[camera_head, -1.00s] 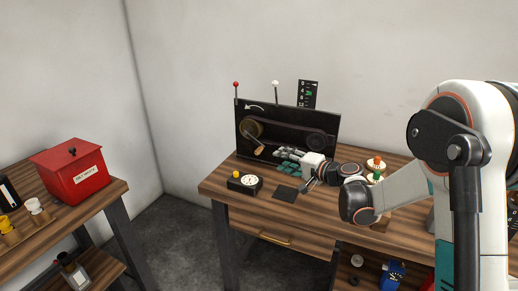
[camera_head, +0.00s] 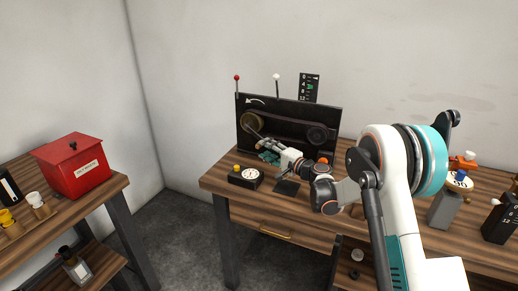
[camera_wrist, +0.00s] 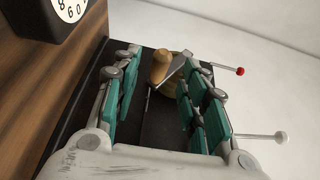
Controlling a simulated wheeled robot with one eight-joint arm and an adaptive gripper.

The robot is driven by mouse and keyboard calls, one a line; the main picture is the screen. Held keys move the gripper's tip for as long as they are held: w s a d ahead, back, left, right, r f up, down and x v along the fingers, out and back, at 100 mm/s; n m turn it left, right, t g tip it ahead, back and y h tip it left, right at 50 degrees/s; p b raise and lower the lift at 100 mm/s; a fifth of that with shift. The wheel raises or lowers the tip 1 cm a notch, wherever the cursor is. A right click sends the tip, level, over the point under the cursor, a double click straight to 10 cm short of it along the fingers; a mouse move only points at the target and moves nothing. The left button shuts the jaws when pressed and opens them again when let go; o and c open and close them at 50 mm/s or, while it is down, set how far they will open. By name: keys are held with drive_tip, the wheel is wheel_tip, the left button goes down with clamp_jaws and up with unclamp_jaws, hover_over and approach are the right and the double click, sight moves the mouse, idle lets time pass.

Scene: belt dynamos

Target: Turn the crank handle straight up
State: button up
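The black belt dynamo panel (camera_head: 290,112) stands at the back of the wooden table, with a brass-coloured crank wheel (camera_head: 253,122) on its left side. In the head view my gripper (camera_head: 259,147) is in front of this wheel and largely hides the crank. In the wrist view the wooden crank handle (camera_wrist: 159,67) and its metal crank arm (camera_wrist: 173,68) show near the fingertips. My gripper (camera_wrist: 165,62) is open, with a finger on each side of the handle and visible gaps. A white curved arrow above the wheel points left.
A round white dial (camera_head: 248,174) in a black box with a yellow button stands left of my gripper. A dark flat plate (camera_head: 286,187) lies below it. White-knobbed (camera_head: 276,76) and red-knobbed (camera_head: 237,78) rods rise at the panel. A red box (camera_head: 74,165) is on the left table.

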sight(252, 130)
drive_tip(key=shift+b+x, duration=0.45)
drive_tip(key=shift+x, duration=2.15)
clamp_jaws()
